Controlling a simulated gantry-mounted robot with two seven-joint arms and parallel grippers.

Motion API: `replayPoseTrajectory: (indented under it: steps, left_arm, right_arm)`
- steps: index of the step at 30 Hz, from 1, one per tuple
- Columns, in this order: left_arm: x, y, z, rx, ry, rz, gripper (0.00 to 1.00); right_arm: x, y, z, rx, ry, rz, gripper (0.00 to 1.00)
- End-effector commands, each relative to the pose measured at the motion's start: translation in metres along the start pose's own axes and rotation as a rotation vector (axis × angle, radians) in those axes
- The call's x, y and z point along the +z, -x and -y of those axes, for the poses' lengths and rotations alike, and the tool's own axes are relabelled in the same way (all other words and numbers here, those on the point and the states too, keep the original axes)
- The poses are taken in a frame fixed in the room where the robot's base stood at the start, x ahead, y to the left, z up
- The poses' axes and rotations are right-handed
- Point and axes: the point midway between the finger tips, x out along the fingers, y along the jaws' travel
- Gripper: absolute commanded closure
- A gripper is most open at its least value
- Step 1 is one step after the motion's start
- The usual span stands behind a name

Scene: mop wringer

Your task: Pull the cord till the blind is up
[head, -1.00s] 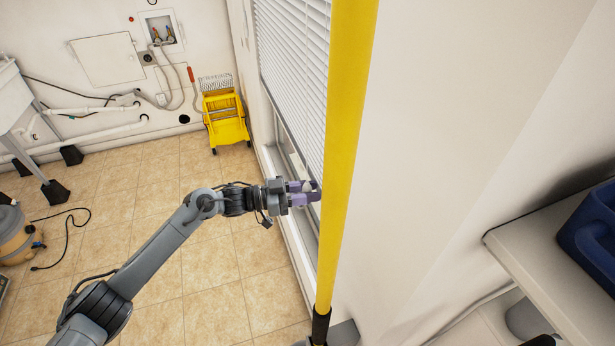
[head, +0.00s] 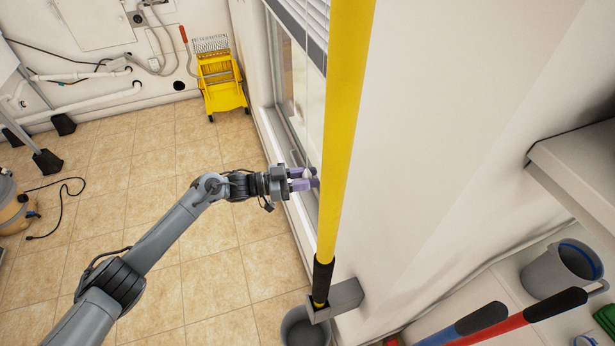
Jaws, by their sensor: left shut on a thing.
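The white slatted blind (head: 303,24) hangs at the window in the head view. Its bottom edge is high, and the lower window (head: 293,95) is uncovered. My left gripper (head: 310,179) is in front of the lower part of the window, beside the yellow pole. It is shut on a small pale thing, likely the cord's end (head: 307,173). The yellow pole hides the right part of the blind and window. My right gripper is not in view.
A yellow pole (head: 345,120) stands close in front, with a grey bucket (head: 302,327) at its foot. A yellow mop wringer (head: 219,80) stands at the back. A shelf (head: 580,170) juts out at right. The tiled floor at left is mostly clear.

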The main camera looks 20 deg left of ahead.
Motion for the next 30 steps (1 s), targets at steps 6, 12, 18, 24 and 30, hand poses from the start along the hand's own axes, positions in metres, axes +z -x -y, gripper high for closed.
replayPoseTrajectory:
  steps: [6, 12, 18, 24, 30]
  left_arm:
    - [0.001, 0.0, 0.0, 0.0, 0.001, 0.002, 0.5]
    - [0.0, 0.0, 0.0, 0.0, 0.0, 0.001, 0.49]
    - [0.0, 0.005, 0.0, -0.001, 0.0, 0.002, 0.49]
    - [0.0, 0.03, 0.0, -0.002, 0.0, 0.003, 0.49]
    - [0.001, 0.066, 0.0, -0.001, 0.0, 0.003, 0.49]
  right_arm:
    - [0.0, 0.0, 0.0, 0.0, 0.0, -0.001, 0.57]
    - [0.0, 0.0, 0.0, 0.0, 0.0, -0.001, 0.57]
    - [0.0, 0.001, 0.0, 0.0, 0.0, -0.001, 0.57]
    - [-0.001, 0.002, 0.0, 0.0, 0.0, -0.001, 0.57]
    - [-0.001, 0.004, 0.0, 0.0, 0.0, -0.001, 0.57]
